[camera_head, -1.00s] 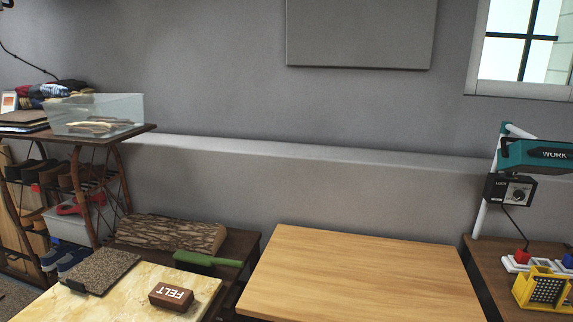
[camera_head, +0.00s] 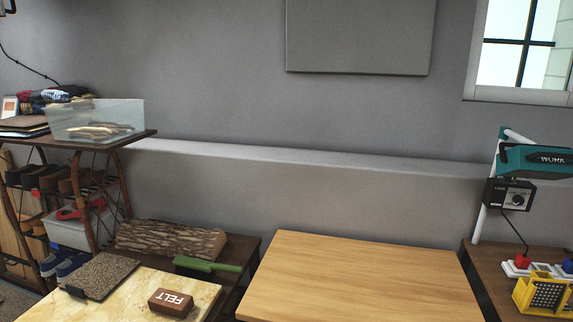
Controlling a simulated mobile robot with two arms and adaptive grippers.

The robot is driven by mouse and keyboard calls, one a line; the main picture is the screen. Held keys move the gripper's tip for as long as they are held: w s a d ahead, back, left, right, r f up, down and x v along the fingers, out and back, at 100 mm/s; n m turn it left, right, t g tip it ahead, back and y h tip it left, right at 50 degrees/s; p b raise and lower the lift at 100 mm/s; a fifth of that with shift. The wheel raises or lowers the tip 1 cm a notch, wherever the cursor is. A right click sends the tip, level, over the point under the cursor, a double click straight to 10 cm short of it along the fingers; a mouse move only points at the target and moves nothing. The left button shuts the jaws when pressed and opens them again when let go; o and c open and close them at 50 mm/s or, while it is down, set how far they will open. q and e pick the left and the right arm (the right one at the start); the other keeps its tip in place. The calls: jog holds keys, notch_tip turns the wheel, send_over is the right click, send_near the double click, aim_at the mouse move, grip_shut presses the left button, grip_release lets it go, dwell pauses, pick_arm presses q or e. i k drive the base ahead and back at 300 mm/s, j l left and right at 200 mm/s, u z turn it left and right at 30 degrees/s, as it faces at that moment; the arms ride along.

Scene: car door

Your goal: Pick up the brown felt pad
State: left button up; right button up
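The brown felt pad (camera_head: 171,302) is a small brown block with white "FELT" lettering, which appears upside down from here. It lies on the cream marble-like table top (camera_head: 130,308) at the lower left. Nothing touches it from above. Neither of my grippers shows in the head view. A small dark piece of something at the top left edge is too cut off to identify.
A speckled brown slab (camera_head: 102,275) lies left of the pad on the same top. Behind are a log (camera_head: 170,240) and a green-handled tool (camera_head: 208,265). A bare wooden table (camera_head: 350,280) stands right. A shelf (camera_head: 75,140) holds a clear bin (camera_head: 95,122).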

aim_at(174, 303)
jog(key=u, duration=1.05)
